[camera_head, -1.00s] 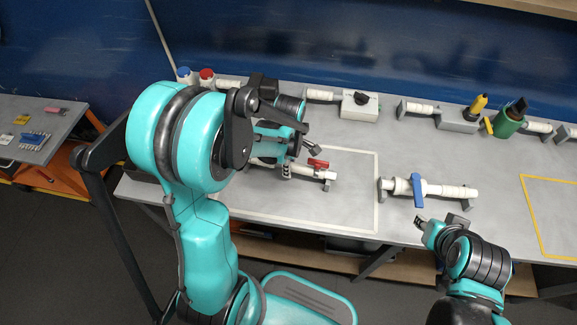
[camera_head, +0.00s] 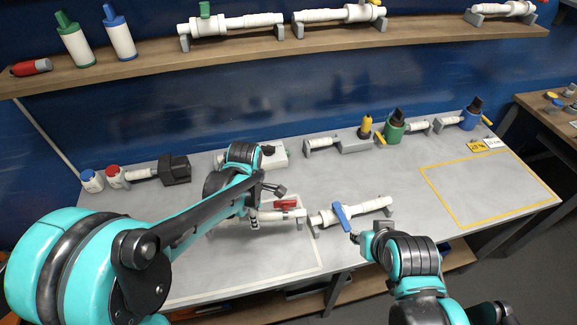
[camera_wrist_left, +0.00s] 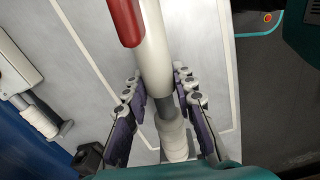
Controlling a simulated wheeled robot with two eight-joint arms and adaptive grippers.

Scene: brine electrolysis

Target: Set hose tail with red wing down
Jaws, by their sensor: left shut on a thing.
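The hose tail with the red wing (camera_head: 272,215) is a white pipe piece over the white-outlined area of the bench. Its red wing (camera_head: 286,204) lies on top. In the left wrist view the white pipe (camera_wrist_left: 155,58) runs between my fingers, with the red wing (camera_wrist_left: 125,20) at the top. My left gripper (camera_head: 254,214) is shut on the pipe, one finger set on each side (camera_wrist_left: 160,90). Whether the pipe touches the bench is unclear. My right gripper (camera_head: 362,241) is near the bench's front edge; its jaw opening cannot be made out.
A similar pipe with a blue wing (camera_head: 341,216) lies close to the right. White boxes, bottles and fittings line the bench's back edge. A wooden shelf (camera_head: 150,66) holds more pipes above. The yellow-outlined area (camera_head: 490,190) at right is free, except for labels at its back.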

